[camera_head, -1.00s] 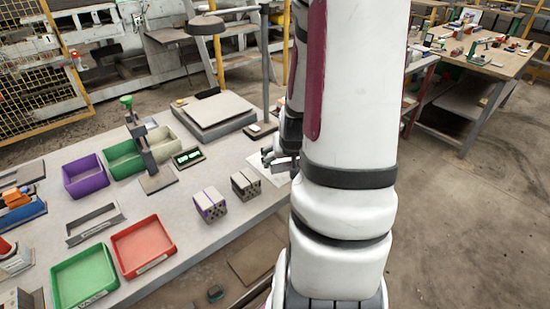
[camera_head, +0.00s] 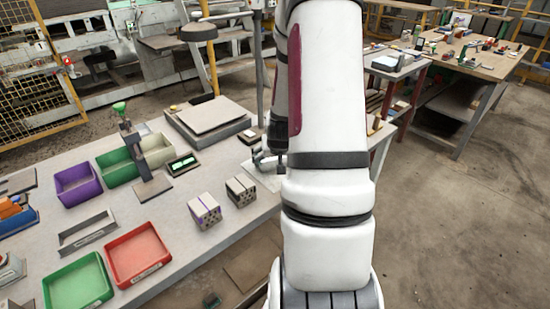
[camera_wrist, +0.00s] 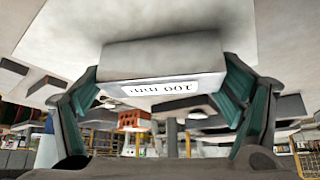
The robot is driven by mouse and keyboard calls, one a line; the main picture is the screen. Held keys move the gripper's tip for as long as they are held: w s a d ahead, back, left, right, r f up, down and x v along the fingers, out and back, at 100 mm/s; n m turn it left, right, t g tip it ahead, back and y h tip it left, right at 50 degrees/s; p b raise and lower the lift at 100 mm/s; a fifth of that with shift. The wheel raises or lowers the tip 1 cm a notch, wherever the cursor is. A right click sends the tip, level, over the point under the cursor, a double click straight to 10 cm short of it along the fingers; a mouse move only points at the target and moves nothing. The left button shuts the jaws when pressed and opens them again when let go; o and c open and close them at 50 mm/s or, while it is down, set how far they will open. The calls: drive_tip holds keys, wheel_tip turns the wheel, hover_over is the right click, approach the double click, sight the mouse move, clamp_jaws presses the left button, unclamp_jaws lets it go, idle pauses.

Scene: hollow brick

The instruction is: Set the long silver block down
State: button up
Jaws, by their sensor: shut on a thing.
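The long silver block (camera_wrist: 163,55) is a grey bar with a white label reading 100 mm, upside down in the wrist view. My gripper (camera_wrist: 160,82) is shut on it, with a green-padded finger at each side. In the head view my gripper (camera_head: 266,160) is low over a pale sheet (camera_head: 262,179) near the table's right end. My arm hides much of it there, and the block cannot be made out. A pale surface lies close beyond the block in the wrist view; I cannot tell whether they touch.
Two hollow grey blocks (camera_head: 205,210) (camera_head: 240,190) stand left of my gripper. A grey plate on a base (camera_head: 208,118) and a small green-display device (camera_head: 184,162) are behind. Purple (camera_head: 78,182), green (camera_head: 78,284) and red (camera_head: 138,256) bins are farther left.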

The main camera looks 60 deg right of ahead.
drive_tip(key=shift+f, duration=0.1)
drive_tip(key=o, duration=1.5)
drive_tip(key=shift+o, duration=0.2)
